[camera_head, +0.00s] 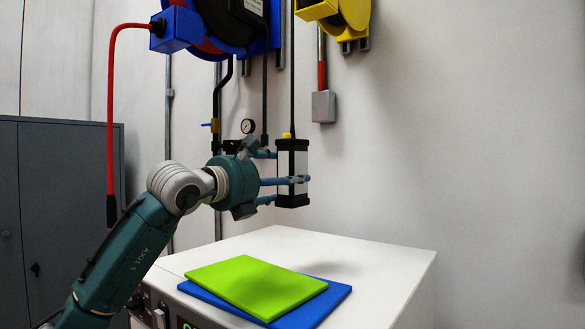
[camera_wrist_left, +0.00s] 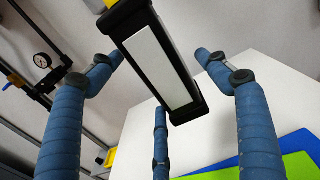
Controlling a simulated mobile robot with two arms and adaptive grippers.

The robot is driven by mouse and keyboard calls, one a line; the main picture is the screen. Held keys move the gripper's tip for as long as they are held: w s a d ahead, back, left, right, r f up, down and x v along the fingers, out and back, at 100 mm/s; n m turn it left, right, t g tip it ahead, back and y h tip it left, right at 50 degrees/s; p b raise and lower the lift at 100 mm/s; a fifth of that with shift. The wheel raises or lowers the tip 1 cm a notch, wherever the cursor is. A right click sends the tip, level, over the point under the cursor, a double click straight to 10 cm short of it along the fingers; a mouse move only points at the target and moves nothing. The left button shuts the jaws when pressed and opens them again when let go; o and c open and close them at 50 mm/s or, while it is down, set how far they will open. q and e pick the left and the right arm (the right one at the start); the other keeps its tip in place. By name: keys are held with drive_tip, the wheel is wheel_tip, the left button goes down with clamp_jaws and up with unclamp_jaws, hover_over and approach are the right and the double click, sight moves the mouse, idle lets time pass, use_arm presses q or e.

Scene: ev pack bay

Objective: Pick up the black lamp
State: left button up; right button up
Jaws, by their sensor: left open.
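The black lamp (camera_head: 293,160) is a slim upright box with a white front panel and black ends. It hangs from a dark cord above the white cabinet. In the left wrist view the lamp (camera_wrist_left: 158,66) lies between the spread fingers of my left gripper (camera_wrist_left: 158,78), which is open. Gaps show beside the lamp; I cannot tell if any finger touches it. My right gripper is not in view.
The white cabinet (camera_head: 385,275) stands below, with a green board (camera_head: 255,285) on a blue board (camera_head: 325,303). A blue reel (camera_head: 178,30) and a yellow reel (camera_head: 354,14) are overhead. A red hose (camera_head: 110,110) hangs at left, and a gauge (camera_head: 248,126) is behind the gripper.

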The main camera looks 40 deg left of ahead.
sight(288, 171)
use_arm(q)
drive_tip(key=shift+w+a+r+p, duration=0.15)
drive_tip(key=shift+w+p, duration=0.45)
drive_tip(key=shift+w, duration=0.65)
drive_tip(key=shift+w+a+f, duration=0.1)
drive_tip(key=shift+w+f, duration=0.15)
drive_tip(key=shift+w, duration=0.15)
drive_tip(key=shift+s, duration=0.2)
drive_tip(key=c, duration=0.6)
drive_tip(key=shift+r, duration=0.1)
drive_tip(key=c, duration=0.8)
drive_tip(key=shift+r, duration=0.65)
wheel_tip(288, 171, up, 19)
drive_tip(key=p, duration=0.4)
drive_tip(key=shift+f, duration=0.1)
drive_tip(key=shift+w, duration=0.1)
